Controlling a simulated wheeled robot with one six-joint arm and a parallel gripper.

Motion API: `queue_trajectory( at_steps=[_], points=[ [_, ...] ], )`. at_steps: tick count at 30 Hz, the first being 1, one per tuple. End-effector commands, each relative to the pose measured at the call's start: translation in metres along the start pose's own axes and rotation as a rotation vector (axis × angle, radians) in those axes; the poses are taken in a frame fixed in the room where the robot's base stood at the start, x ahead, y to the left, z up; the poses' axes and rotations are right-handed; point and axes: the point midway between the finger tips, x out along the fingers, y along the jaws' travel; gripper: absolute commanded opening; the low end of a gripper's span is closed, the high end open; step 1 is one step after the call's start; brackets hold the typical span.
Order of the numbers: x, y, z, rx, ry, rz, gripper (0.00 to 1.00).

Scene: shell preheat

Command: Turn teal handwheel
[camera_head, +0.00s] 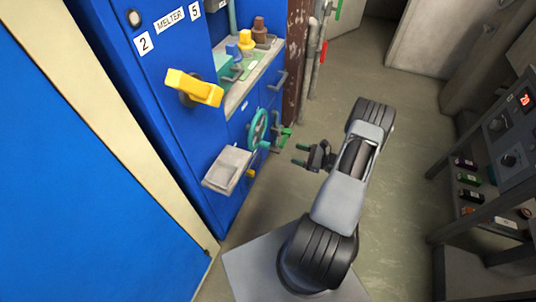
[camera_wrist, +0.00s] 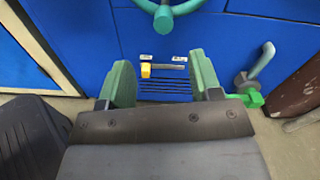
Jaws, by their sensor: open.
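The teal handwheel (camera_head: 259,129) is mounted on the front of the blue cabinet, below the counter. In the wrist view only the lower part of the handwheel (camera_wrist: 164,17) shows, at the top edge of the picture. My gripper (camera_head: 297,155) is out in front of the cabinet, to the right of the handwheel and apart from it. In the wrist view my gripper's green fingers (camera_wrist: 160,80) are spread with nothing between them, below the handwheel in the picture.
A yellow lever (camera_head: 195,88) and a grey box (camera_head: 228,169) stick out from the blue cabinet. A grey pipe handle with a green fitting (camera_wrist: 250,96) is low on the right. A slider with a yellow knob (camera_wrist: 146,70) lies below the handwheel. Open floor (camera_head: 400,190) lies right of my arm.

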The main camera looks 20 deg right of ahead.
Motion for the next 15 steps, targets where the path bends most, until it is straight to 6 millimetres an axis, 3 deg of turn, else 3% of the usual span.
queue_trajectory(
  at_steps=[1,5,15],
  points=[
    [-0.001,0.002,-0.010,0.009,-0.005,-0.017,0.58],
    [0.008,0.002,-0.016,0.019,-0.011,-0.036,0.58],
    [0.072,0.000,-0.015,0.019,-0.010,-0.033,0.58]
  ],
)
